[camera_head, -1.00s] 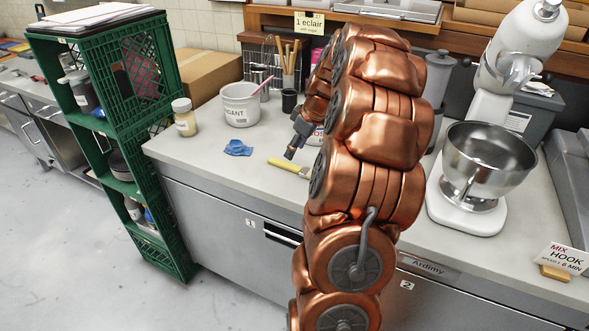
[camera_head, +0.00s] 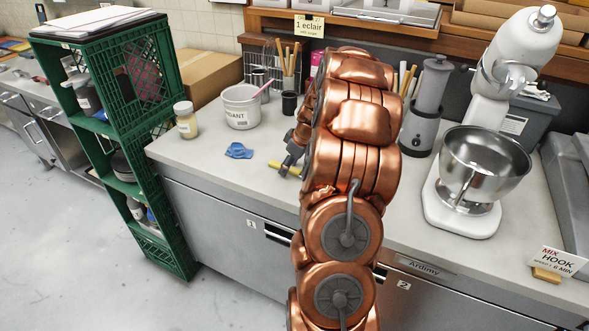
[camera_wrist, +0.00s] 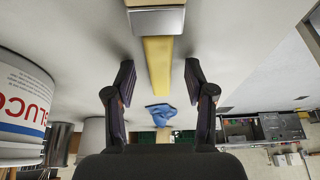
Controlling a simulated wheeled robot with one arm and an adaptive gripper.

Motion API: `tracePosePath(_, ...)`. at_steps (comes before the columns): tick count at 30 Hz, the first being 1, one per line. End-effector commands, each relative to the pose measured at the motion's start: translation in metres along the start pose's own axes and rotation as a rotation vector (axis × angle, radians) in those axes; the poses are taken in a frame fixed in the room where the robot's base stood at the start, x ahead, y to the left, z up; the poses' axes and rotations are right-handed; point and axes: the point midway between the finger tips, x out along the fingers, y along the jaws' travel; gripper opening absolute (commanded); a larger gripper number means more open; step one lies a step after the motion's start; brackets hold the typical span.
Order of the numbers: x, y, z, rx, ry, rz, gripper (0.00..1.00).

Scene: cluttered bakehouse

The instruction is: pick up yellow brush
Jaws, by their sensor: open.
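The yellow brush (camera_head: 274,167) lies on the grey worktop. In the head view my gripper (camera_head: 287,167) is low at the brush and partly covers it. In the wrist view the brush's yellow handle (camera_wrist: 158,66) runs between my open fingers (camera_wrist: 159,80), with the metal band (camera_wrist: 157,20) beyond them at the top. The fingers stand apart on either side, and there is a gap to the handle on both sides. Nothing is held. The brush's far end is hidden behind my arm in the head view.
A crumpled blue cloth (camera_head: 239,150) lies left of the brush. A white tub (camera_head: 243,106) and a jar (camera_head: 186,120) stand behind it. A tub with red and blue lettering (camera_wrist: 22,108) is close at the wrist view's left. A mixer bowl (camera_head: 484,165) stands at right.

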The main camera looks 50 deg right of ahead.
Motion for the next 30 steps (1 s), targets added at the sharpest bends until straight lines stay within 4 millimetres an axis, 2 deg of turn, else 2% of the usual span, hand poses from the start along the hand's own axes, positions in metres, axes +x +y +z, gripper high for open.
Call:
tracePosePath(5, 0.0001, 0.0001, -0.0002, 0.000, 0.001, 0.001, 0.54)
tracePosePath(21, -0.0004, 0.0002, -0.0002, 0.000, 0.001, 0.001, 0.00)
tracePosePath(30, -0.0022, 0.0005, -0.0012, -0.001, 0.001, 0.001, 0.00)
